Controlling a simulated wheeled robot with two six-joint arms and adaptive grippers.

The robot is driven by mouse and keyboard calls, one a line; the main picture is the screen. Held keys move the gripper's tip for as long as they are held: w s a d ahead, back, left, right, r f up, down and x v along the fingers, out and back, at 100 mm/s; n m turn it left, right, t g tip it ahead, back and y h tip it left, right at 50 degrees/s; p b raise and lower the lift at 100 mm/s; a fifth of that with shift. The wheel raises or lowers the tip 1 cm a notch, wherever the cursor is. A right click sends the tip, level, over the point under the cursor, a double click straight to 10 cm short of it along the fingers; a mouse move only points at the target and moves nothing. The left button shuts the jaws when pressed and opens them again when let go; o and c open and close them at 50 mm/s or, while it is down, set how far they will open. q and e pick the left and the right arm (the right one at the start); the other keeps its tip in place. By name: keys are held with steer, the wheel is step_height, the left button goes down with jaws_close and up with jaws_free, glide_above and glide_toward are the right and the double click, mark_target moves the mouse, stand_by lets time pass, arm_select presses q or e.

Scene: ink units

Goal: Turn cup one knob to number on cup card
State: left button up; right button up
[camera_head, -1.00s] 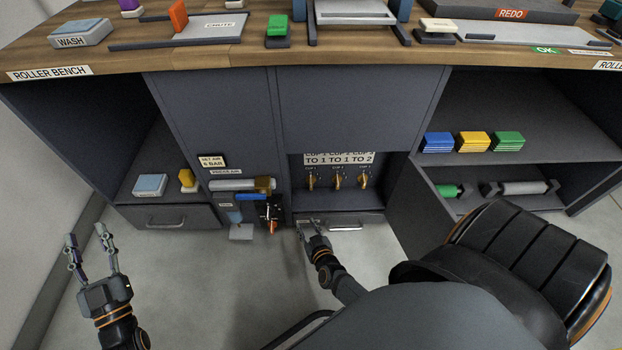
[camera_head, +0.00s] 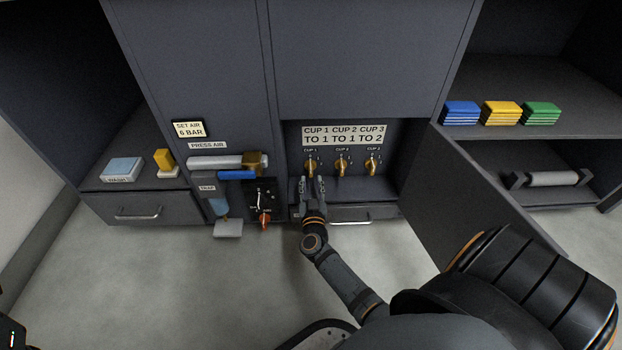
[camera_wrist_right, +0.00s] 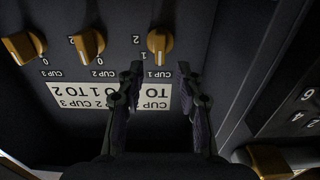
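The cup one knob (camera_head: 311,166) is brass-coloured, leftmost of three under the cup card (camera_head: 344,135). The card reads TO 1 for cup 1, TO 1 for cup 2, TO 2 for cup 3. In the right wrist view, upside down, the cup one knob (camera_wrist_right: 160,42) has 1 and 2 printed beside it; its exact setting is unclear. My right gripper (camera_head: 312,181) is open in front of this knob. In the wrist view its fingertips (camera_wrist_right: 158,70) are spread to either side, just short of the knob, apparently not touching. Only a dark bit of my left arm shows at the lower left corner.
The cup 2 knob (camera_head: 341,166) and cup 3 knob (camera_head: 373,166) sit close to the right. A cabinet wall and the press air unit with a blue handle (camera_head: 237,175) are close left. A drawer (camera_head: 350,214) lies below. An open door panel (camera_head: 480,190) stands right.

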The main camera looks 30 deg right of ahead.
mark_target(311, 172)
steer(key=b+x, duration=0.1)
steer(key=x, duration=0.3)
steer(key=shift+w+d, duration=0.15)
steer(key=shift+w, duration=0.1)
jaws_close()
